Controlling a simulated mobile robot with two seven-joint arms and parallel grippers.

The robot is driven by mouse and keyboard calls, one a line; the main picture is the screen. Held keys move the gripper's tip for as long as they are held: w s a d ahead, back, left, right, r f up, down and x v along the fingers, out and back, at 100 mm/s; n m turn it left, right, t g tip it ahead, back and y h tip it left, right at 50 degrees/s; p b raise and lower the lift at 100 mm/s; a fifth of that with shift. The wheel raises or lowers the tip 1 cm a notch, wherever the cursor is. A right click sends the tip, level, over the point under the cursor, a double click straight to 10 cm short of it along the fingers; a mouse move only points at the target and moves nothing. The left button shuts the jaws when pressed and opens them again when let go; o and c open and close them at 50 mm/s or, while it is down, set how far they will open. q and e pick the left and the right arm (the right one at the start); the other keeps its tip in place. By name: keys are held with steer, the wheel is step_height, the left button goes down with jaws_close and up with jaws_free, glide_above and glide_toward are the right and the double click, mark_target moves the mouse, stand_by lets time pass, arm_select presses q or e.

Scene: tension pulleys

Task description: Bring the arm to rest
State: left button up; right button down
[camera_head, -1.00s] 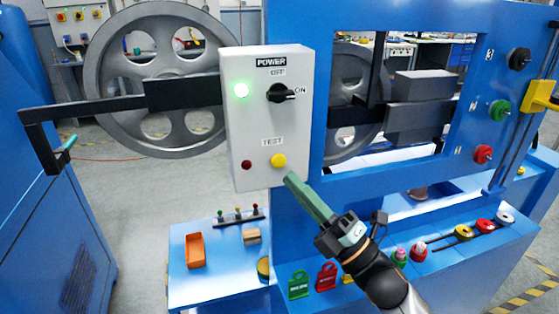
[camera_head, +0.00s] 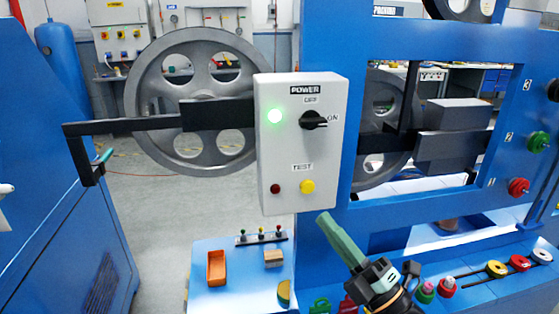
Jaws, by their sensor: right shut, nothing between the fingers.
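My right gripper (camera_head: 328,222) comes in from the bottom of the view, its green fingers together and pointing up and to the left. Nothing shows between the fingers. Its tip is below the white power box (camera_head: 286,170) and looks apart from the yellow TEST button (camera_head: 307,187). The box has a lit green lamp (camera_head: 275,116), a dark red lamp (camera_head: 275,189) and a black knob (camera_head: 313,120) pointing toward ON. My left gripper is not in view; a small pale piece shows at the left edge, and I cannot tell what it is.
The blue machine frame (camera_head: 322,45) stands behind the box, with large grey pulleys (camera_head: 150,95) and a dark belt arm (camera_head: 120,126). Colored knobs (camera_head: 518,187) line the right side. Grey floor is clear at left.

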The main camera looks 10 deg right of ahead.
step_height(320, 180, down, 11)
steer(key=d+m+g+h+p, duration=0.1)
steer(key=d+m+h+p, duration=0.1)
steer(key=m+h, duration=0.55)
steer(key=s+f+m+g+h+p, duration=0.1)
steer(key=s+f+m+g, duration=0.4)
steer(key=f, duration=0.7)
steer(key=s+f+m+g+h+p, duration=0.1)
steer(key=s+f+m+g+p, duration=0.1)
steer(key=s+f+m+g, duration=0.3)
steer(key=s+f+m, duration=0.4)
steer(key=s+f, duration=0.3)
steer(key=shift+s+a+f+h, duration=0.25)
steer(key=shift+s+h, duration=0.05)
steer(key=shift+h, duration=0.05)
steer(key=shift+m, duration=0.25)
